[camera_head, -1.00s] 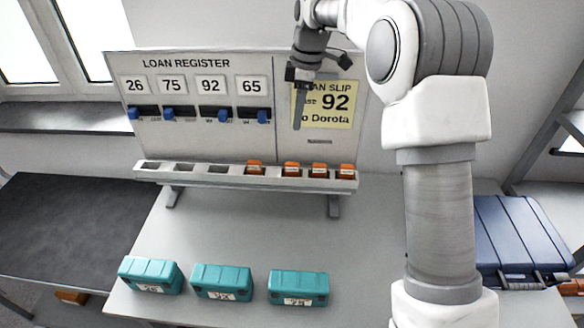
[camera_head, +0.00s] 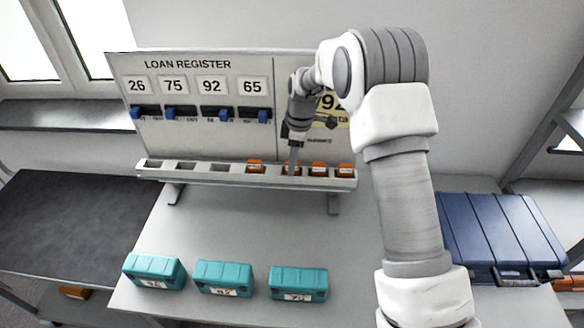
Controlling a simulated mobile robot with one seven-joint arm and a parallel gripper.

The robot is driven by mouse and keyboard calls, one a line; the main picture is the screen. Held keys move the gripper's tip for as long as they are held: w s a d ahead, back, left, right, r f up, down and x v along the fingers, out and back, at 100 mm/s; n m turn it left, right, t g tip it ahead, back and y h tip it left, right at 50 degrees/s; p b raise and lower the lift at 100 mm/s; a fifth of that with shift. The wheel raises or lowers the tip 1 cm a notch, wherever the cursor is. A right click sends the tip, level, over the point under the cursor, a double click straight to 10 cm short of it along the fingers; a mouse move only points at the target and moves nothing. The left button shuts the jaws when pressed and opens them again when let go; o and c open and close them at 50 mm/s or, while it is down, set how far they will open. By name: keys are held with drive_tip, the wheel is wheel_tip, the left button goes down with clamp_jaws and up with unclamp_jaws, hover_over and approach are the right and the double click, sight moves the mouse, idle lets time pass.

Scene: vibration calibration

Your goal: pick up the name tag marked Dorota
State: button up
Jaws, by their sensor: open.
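Several small orange tags sit in slots of the grey rail below the register board. One orange tag (camera_head: 255,166) is left of my gripper, and two more (camera_head: 318,169) (camera_head: 345,170) are to its right. Another tag (camera_head: 287,170) is partly hidden behind my gripper's fingers. Their lettering is too small to read, so I cannot tell which one says Dorota. My gripper (camera_head: 293,163) points down at this partly hidden tag, its fingers open. I cannot tell whether the fingers are around the tag or just above it.
The rail (camera_head: 218,180) has several empty slots at left. The loan register board (camera_head: 160,85) stands behind it, with blue sliders. Three teal cases (camera_head: 154,271) (camera_head: 224,278) (camera_head: 298,284) stand at the table's front. A blue case (camera_head: 500,240) is at right. The middle of the table is clear.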

drive_tip(key=shift+f, duration=0.65)
clamp_jaws()
drive_tip(key=shift+r, duration=0.15)
